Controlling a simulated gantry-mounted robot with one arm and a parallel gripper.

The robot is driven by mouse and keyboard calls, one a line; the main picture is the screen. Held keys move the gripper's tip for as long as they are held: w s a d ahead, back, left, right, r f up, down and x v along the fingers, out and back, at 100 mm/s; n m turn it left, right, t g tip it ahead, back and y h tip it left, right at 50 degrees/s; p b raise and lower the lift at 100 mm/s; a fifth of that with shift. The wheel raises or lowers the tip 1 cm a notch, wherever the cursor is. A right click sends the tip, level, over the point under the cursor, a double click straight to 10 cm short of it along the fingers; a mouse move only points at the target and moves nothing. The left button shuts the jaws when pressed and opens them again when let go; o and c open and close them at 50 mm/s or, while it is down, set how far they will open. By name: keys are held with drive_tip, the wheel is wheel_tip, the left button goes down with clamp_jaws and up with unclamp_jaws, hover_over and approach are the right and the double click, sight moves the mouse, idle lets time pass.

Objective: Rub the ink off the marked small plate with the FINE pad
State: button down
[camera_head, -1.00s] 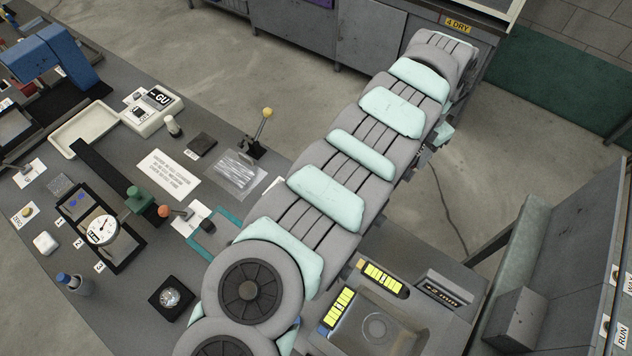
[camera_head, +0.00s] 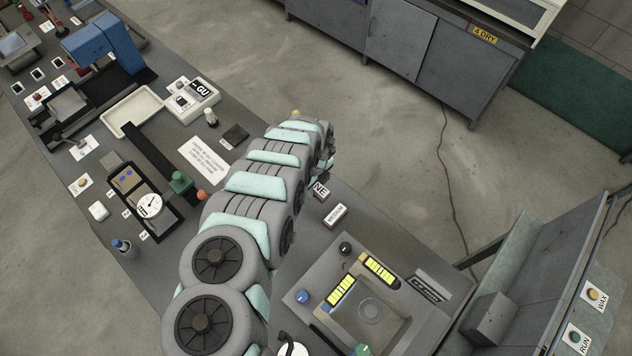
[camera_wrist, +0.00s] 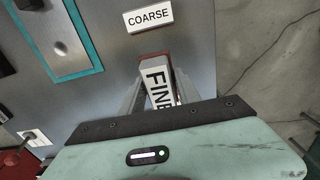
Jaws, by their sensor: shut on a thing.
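The FINE pad (camera_wrist: 158,82), a block with a white label and a dark red end, is between the two fingers of my gripper (camera_wrist: 152,82) in the wrist view. My gripper is shut on it. In the head view a block whose visible letters read "NE" (camera_head: 321,191) shows beside my arm, partly hidden; my fingers cannot be made out there. A small plate with blue spots (camera_head: 126,178), which look like ink, lies in a dark frame at the left of the bench, well away from my gripper.
A MEDIUM block (camera_head: 335,215) sits close by, and a COARSE block (camera_wrist: 149,18) lies ahead of my fingers. A round gauge (camera_head: 149,205) and a machine with yellow displays (camera_head: 341,291) stand nearby.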

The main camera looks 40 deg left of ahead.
drive_tip(key=b, duration=0.4)
hover_over(316, 202)
drive_tip(key=shift+a+f, duration=0.1)
drive_tip(key=shift+f, duration=2.85)
drive_tip(key=shift+f+b, duration=1.4)
drive_tip(key=shift+f, duration=0.25)
drive_tip(key=c, duration=0.8)
unclamp_jaws()
drive_tip(key=shift+o, duration=0.2)
drive_tip(key=shift+w+r, duration=0.1)
drive_tip(key=shift+r, duration=5.35)
drive_tip(key=shift+s, duration=0.25)
